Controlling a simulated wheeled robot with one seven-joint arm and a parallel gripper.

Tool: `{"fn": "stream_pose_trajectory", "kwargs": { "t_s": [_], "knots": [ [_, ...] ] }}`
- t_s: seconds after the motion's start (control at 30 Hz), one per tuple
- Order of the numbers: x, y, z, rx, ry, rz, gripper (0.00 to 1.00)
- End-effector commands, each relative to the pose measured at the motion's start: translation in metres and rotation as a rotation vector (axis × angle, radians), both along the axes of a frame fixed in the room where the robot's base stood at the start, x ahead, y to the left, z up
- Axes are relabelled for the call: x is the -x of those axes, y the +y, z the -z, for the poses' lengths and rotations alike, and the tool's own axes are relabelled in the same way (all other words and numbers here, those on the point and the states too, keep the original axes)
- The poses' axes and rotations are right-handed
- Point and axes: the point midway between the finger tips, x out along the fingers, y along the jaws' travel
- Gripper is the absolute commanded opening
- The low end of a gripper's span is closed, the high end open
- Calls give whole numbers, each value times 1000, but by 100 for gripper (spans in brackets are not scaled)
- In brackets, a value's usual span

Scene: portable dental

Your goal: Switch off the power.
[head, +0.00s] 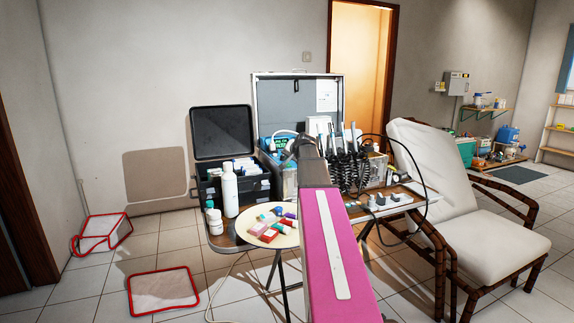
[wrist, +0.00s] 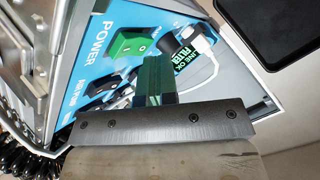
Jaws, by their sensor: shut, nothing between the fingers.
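In the wrist view, a green rocker switch (wrist: 124,46) sits on a blue panel (wrist: 75,25) beside the printed word POWER. A white mark shows on its right part; I cannot tell which side is pressed. My gripper (wrist: 153,64) is shut and empty, its fingertips just below and right of the green switch. I cannot tell whether they touch it. In the head view, the blue panel (head: 267,146) stands in an open silver case (head: 283,100), left of my pink arm. My arm hides part of the case and my gripper there.
A dark rocker switch (wrist: 100,83) is below the green one in the wrist view. Coiled black hoses (head: 352,172) and a round tray (head: 257,235) are near my arm.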

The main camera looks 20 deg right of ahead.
Motion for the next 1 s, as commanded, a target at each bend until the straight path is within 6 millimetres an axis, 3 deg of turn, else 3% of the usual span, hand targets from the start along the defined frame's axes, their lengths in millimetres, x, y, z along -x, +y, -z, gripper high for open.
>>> {"fn": "stream_pose_trajectory", "kwargs": {
  "t_s": [0.57, 1.0],
  "knots": [
    [0, 0, 2, 0, 0, 0, 0],
    [2, 0, -12, 0, -1, 1, 0]
  ]
}}
